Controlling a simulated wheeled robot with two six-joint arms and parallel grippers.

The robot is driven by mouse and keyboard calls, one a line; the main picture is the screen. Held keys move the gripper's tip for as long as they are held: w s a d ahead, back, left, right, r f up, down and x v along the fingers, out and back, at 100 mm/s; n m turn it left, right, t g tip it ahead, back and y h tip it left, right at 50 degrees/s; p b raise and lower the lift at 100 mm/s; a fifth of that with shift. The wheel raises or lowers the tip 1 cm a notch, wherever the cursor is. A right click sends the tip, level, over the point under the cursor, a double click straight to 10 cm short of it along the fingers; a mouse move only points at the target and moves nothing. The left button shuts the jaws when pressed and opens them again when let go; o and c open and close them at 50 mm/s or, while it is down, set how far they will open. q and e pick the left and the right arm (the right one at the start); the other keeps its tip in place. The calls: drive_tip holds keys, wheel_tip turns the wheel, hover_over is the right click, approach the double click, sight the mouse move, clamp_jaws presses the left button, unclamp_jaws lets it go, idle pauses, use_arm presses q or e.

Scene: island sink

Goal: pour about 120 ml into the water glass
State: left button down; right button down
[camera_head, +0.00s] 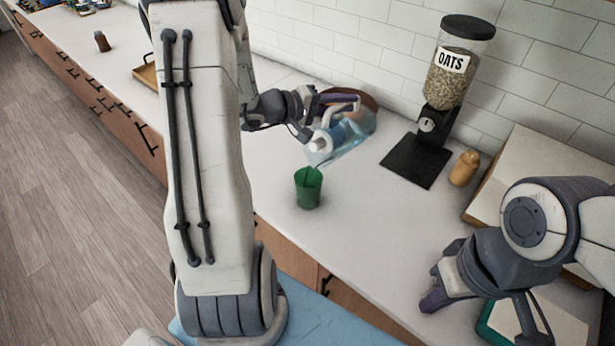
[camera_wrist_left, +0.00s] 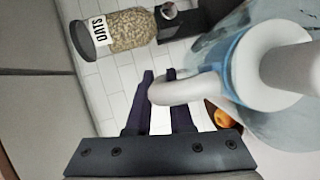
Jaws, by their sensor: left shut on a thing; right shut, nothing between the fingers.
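A green water glass (camera_head: 308,189) stands upright on the white counter in the head view. I cannot tell whether water is flowing or how much is in the glass. My left gripper (camera_head: 338,98) is shut on the pitcher's handle; in the left wrist view the white handle (camera_wrist_left: 190,90) passes between the dark fingers (camera_wrist_left: 160,98). My right gripper (camera_head: 432,299) is shut and empty, low at the right.
An oats dispenser (camera_head: 454,80) on a black base stands right of the pitcher, with a small tan shaker (camera_head: 464,168) beside it. A brown bowl (camera_head: 367,100) is behind the pitcher; an orange fruit (camera_wrist_left: 222,117) shows in the wrist view. Counter around the glass is clear.

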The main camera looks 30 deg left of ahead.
use_arm(q)
drive_tip(key=shift+s+r+b, duration=0.3)
drive_tip(key=shift+b, duration=0.45)
use_arm(e)
drive_tip(key=shift+s+a+f, duration=0.1)
drive_tip(key=shift+f, duration=0.65)
